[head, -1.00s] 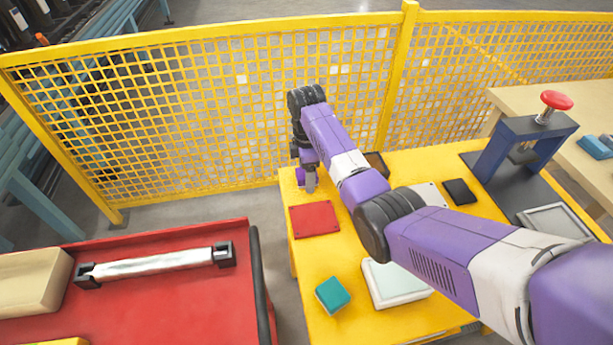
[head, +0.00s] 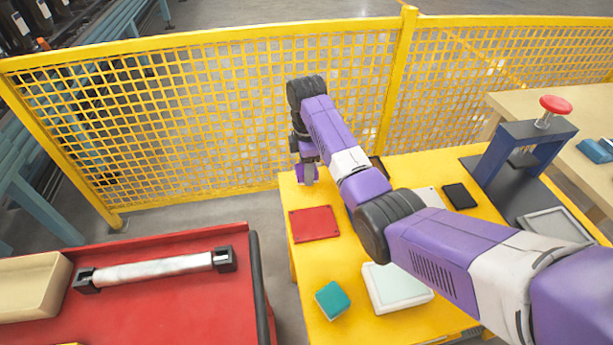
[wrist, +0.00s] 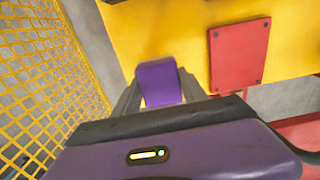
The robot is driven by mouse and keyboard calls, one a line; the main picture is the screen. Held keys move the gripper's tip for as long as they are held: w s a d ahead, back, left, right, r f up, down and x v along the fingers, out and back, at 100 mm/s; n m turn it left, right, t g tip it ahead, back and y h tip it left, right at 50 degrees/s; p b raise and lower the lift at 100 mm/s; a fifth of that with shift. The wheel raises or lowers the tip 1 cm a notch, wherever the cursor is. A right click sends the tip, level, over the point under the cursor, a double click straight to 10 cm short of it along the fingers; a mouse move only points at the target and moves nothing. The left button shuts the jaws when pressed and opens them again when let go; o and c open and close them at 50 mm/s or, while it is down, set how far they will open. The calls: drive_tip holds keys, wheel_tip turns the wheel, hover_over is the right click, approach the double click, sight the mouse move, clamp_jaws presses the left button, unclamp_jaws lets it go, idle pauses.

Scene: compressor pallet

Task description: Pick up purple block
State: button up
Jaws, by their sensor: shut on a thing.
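The purple block (wrist: 159,83) sits between the two grey fingers of my gripper (wrist: 160,92) in the wrist view. My gripper is shut on it. In the head view my gripper (head: 307,174) points down at the far left corner of the yellow table (head: 345,262). The block is small and mostly hidden by the fingers there. I cannot tell whether the block touches the table or hangs just above it.
A red plate (head: 314,223) lies just in front of my gripper. A teal block (head: 332,299) and a white tray (head: 397,288) are nearer. A yellow mesh fence (head: 200,120) stands close behind. A red cart (head: 165,300) is at left.

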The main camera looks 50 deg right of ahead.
wheel_tip(320, 180, up, 16)
drive_tip(key=p, duration=0.9)
drive_tip(key=shift+r, duration=0.2)
drive_tip(key=o, duration=0.7)
drive_tip(key=c, duration=0.5)
drive_tip(key=shift+o, duration=0.2)
